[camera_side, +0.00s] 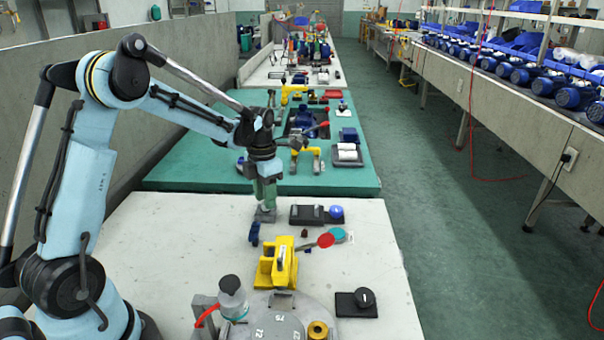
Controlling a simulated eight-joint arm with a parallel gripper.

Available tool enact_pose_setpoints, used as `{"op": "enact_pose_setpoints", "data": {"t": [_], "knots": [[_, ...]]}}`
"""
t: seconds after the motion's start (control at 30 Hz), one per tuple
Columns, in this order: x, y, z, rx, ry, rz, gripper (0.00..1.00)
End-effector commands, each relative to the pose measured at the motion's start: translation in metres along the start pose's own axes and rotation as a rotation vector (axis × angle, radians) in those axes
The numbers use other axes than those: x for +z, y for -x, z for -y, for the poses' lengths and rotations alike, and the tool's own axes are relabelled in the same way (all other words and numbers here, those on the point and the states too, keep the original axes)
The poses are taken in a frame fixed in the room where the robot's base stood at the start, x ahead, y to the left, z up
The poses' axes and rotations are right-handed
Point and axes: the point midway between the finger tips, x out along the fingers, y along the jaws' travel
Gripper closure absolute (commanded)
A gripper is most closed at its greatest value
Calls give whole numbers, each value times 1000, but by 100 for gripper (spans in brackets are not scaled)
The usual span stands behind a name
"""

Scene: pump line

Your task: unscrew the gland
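My gripper (265,194) points down over the far left part of the near white table, with greenish fingers. A small grey block (265,215) is directly below the fingertips. I cannot tell whether they touch it, or whether the fingers are open or shut. No part can be surely picked out as the gland. A brass-coloured ring (318,329) sits on a round grey numbered plate (262,330) at the front edge, well away from my gripper. A yellow fixture (278,263) stands just behind that plate.
A blue part (254,234) stands close to my gripper. A black tray (300,216) with a blue ball (336,211) lies to its right, red (326,240) and teal (338,235) discs nearer.

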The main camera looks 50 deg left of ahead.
Motion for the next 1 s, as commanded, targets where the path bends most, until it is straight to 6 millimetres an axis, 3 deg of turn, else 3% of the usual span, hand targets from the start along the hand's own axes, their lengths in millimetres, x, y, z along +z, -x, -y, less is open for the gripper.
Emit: {"op": "enact_pose_setpoints", "data": {"t": [0.5,1.0], "knots": [[0,34,0,0,0,0,63],[0,36,0,0,-72,0,63]]}}
